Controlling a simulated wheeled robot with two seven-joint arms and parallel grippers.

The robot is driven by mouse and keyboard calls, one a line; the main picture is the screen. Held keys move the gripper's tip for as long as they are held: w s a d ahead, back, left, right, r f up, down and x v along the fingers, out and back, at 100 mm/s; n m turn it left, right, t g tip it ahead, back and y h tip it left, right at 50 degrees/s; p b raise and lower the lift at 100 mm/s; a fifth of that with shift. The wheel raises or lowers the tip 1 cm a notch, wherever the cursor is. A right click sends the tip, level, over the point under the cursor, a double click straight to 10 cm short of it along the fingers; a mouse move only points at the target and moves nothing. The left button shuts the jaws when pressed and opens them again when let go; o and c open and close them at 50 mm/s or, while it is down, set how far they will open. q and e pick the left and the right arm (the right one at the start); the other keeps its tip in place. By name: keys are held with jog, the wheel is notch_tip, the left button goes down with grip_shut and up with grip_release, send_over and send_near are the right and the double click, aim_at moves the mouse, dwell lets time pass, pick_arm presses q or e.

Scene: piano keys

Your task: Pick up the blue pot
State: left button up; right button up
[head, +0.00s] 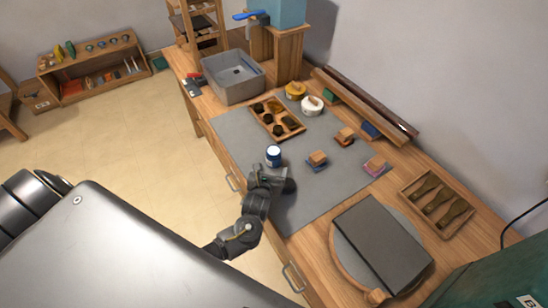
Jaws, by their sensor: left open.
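The blue pot (273,156), a small blue jar with a pale top, stands upright on the grey mat (318,196) near its front edge. My left gripper (268,172) is just on the near side of the pot, low over the mat. It is open; its fingers are small and dark here, and I cannot tell whether they touch the pot. The pot's lower part is partly hidden by the gripper. My right gripper is not in view.
A wooden tray of dark round pieces (277,118) lies behind the pot. Yellow (296,90) and white (312,105) pots stand further back. A wooden-handled block (317,160) is close on the right. The grey bin (233,77) stands at the back left.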

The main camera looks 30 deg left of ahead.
aim_at(272, 163)
pick_arm(q)
jog(key=shift+x, duration=0.85)
jog(key=shift+a, duration=0.15)
jog(key=shift+w+a, duration=0.15)
jog(key=shift+w, duration=0.2)
jog(key=x, duration=0.4)
jog(key=shift+f+p, duration=0.15)
jog(key=shift+p, duration=0.25)
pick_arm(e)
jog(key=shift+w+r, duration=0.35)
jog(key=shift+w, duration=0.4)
pick_arm(q)
jog(key=c, duration=1.5)
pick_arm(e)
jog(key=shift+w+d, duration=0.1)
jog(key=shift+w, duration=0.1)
